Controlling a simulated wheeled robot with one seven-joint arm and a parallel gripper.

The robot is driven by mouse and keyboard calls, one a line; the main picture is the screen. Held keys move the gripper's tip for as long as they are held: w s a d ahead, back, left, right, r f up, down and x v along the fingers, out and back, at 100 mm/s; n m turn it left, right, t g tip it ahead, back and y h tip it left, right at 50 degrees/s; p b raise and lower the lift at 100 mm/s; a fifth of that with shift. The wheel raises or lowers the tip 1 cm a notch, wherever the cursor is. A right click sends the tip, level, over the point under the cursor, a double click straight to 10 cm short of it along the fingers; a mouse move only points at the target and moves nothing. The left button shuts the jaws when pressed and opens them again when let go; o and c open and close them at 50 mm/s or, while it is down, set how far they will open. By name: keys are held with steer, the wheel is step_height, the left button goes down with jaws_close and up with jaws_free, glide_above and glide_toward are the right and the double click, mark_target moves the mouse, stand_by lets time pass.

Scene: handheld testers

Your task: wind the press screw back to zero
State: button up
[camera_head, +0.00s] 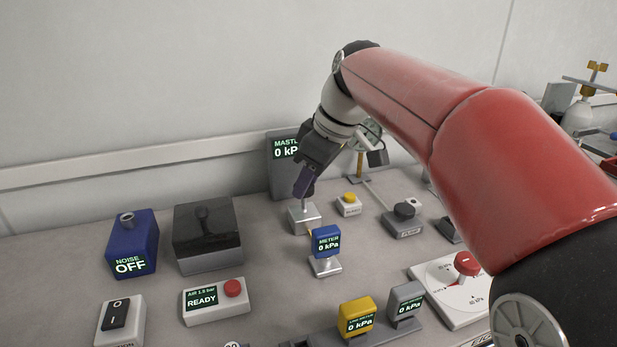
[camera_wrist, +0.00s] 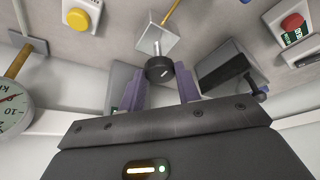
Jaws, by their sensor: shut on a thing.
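The press is a metal block (camera_head: 304,217) with a thin upright stem, at the middle of the bench. Its screw has a round black knob (camera_wrist: 160,69) with a pale mark on its face. My gripper (camera_head: 304,183) reaches down from above with its purple fingers at the top of the stem. In the wrist view the gripper (camera_wrist: 160,78) has one finger on each side of the knob and is shut on it. In the head view the fingers mostly hide the knob. The master display (camera_head: 285,150) behind reads 0 kPa, partly covered by my wrist.
A blue meter (camera_head: 327,240) reading 0 kPa stands just in front of the press. A yellow-button box (camera_head: 348,204) is close on the right. A dark box with a knob (camera_head: 207,237) and a blue NOISE OFF box (camera_head: 134,243) stand left.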

steer(key=shift+f, duration=0.15)
steer(key=o, duration=1)
steer(key=v, duration=0.8)
